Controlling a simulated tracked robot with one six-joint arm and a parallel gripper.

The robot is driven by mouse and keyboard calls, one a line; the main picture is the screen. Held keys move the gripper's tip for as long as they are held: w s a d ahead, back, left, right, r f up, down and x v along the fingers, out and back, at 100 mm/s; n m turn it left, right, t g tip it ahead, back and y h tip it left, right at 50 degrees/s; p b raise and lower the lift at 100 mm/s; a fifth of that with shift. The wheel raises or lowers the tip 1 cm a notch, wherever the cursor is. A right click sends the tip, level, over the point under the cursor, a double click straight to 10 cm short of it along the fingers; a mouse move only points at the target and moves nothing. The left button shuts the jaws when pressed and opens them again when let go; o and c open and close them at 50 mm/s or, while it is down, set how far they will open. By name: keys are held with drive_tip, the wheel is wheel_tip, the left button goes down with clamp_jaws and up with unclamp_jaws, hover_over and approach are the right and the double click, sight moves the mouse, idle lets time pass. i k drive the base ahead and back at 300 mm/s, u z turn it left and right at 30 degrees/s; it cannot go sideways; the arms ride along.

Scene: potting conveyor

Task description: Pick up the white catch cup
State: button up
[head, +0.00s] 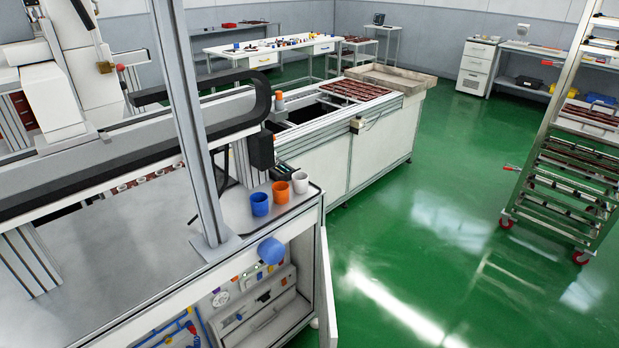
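The white catch cup (301,182) stands upright at the right end of a short row of cups on the right end of the machine's metal deck. An orange cup (281,192) stands just left of it, and a blue cup (260,204) is left of the orange one. The cups look close together but separate. My gripper is not in view.
A grey upright post (190,120) rises left of the cups, and a dark box (261,150) stands behind them. An open cabinet door (326,290) hangs below. Green floor (430,240) is clear to the right.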

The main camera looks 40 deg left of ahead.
sight(300, 179)
drive_tip(key=i, duration=2.75)
drive_tip(key=z, duration=2.5)
